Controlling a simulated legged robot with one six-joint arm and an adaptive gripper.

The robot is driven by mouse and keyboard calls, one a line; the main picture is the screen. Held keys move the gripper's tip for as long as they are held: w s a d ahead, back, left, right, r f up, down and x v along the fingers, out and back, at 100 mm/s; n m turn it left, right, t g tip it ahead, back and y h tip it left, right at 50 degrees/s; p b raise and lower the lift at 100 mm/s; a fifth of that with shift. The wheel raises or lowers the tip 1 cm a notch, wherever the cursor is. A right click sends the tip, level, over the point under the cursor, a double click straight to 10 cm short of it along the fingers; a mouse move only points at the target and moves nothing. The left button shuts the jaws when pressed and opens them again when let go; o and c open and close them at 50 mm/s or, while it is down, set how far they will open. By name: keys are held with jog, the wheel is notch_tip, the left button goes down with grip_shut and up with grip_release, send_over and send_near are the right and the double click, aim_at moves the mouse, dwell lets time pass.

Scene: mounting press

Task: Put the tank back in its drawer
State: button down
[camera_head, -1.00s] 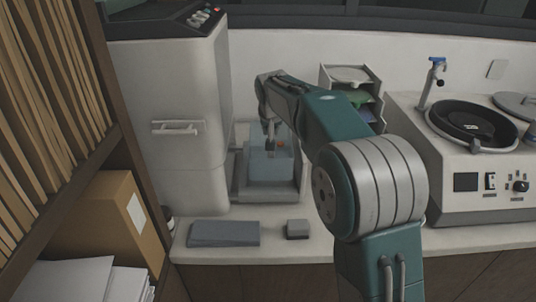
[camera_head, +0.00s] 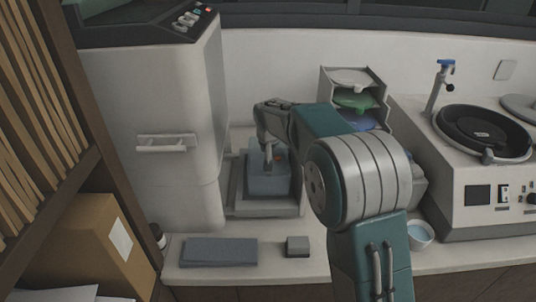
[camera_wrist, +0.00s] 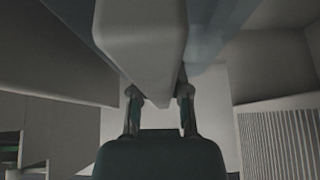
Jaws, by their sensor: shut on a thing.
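The tank (camera_head: 270,184) is a translucent blue-grey box with a small red mark near its top. It stands upright in or just over a grey, low-walled drawer (camera_head: 236,206) beside the white machine; I cannot tell whether it touches the drawer's floor. My gripper (camera_head: 268,158) reaches down onto the tank's top and is shut on it. In the wrist view my gripper's fingers (camera_wrist: 160,100) close on both sides of a pale grey bar (camera_wrist: 142,45), with bluish clear walls beyond it. My arm hides part of the area right of the drawer.
The white machine (camera_head: 160,100) with a handle stands close on the drawer's left. A flat grey slab (camera_head: 218,251) and a small grey block (camera_head: 297,246) lie in front. Stacked trays (camera_head: 355,85) stand behind my arm, a bowl (camera_head: 420,233) and press (camera_head: 480,190) right.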

notch_tip(320, 180, down, 2)
jog(key=shift+f, duration=0.15)
jog(key=c, duration=0.6)
grip_release()
